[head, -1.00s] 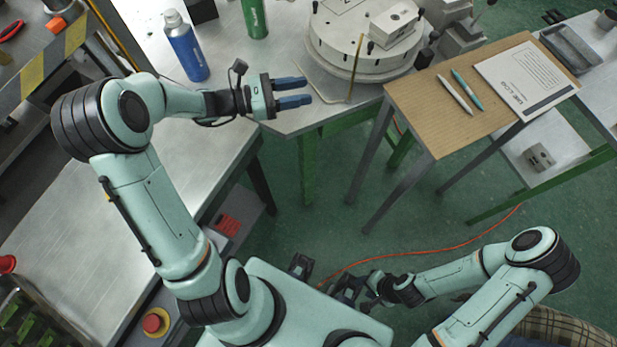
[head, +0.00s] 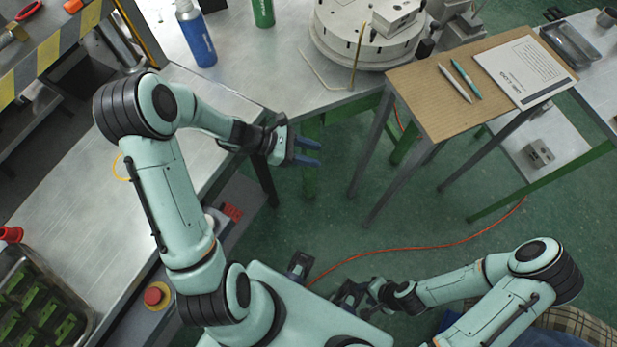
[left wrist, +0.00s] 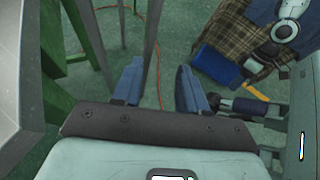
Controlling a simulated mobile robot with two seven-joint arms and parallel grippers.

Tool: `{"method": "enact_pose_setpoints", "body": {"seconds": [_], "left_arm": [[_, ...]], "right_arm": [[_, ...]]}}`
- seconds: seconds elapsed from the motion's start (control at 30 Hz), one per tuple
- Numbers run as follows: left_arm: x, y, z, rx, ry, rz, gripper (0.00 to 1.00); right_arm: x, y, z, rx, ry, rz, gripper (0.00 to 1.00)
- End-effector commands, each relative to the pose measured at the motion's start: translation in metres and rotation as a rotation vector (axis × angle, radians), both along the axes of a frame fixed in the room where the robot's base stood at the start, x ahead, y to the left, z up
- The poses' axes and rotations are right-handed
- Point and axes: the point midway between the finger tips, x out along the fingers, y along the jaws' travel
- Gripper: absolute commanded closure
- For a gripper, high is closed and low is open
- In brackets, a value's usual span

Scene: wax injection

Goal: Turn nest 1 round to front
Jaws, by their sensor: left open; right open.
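A round pale turntable (head: 340,45) stands on the metal bench at the top of the head view, with a light block (head: 394,14) on it. I cannot tell which part is nest 1. A thin brass-coloured rod (head: 357,58) stands at its front edge. My left gripper (head: 318,152) is open and empty, below the bench's front edge and apart from the turntable. Its two blue fingers also show open in the left wrist view (left wrist: 158,90), with floor behind them. My right gripper (head: 338,292) is low beside my base, open, and far from the turntable.
A blue bottle (head: 196,36) and a green bottle (head: 263,12) stand on the bench. A small wooden-topped table (head: 425,95) holds two pens and a printed sheet (head: 520,75). An orange cable (head: 430,247) lies on the green floor. A red button (head: 154,296) is at lower left.

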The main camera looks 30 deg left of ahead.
Motion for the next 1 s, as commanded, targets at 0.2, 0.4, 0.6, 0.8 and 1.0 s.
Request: {"method": "enact_pose_setpoints", "body": {"seconds": [0.2,0.4,0.6,0.8,1.0], "left_arm": [[-0.021,-0.01,-0.032,0.08,0.039,-0.084,0.58],[-0.033,-0.014,-0.05,0.127,0.056,-0.134,0.58],[-0.037,-0.015,-0.055,0.144,0.06,-0.152,0.58],[-0.037,-0.015,-0.055,0.144,0.059,-0.152,0.58],[-0.037,-0.015,-0.055,0.144,0.06,-0.151,1.0]], "right_arm": [[0.0,0.0,-0.001,0.0,0.0,0.0,0.57],[0.0,0.0,-0.001,0.0,0.0,0.0,0.57],[-0.001,0.0,-0.001,0.0,0.001,0.0,0.57],[0.0,0.0,-0.001,0.0,0.001,0.0,0.57],[0.0,0.0,-0.001,0.0,0.001,0.0,0.57]]}}
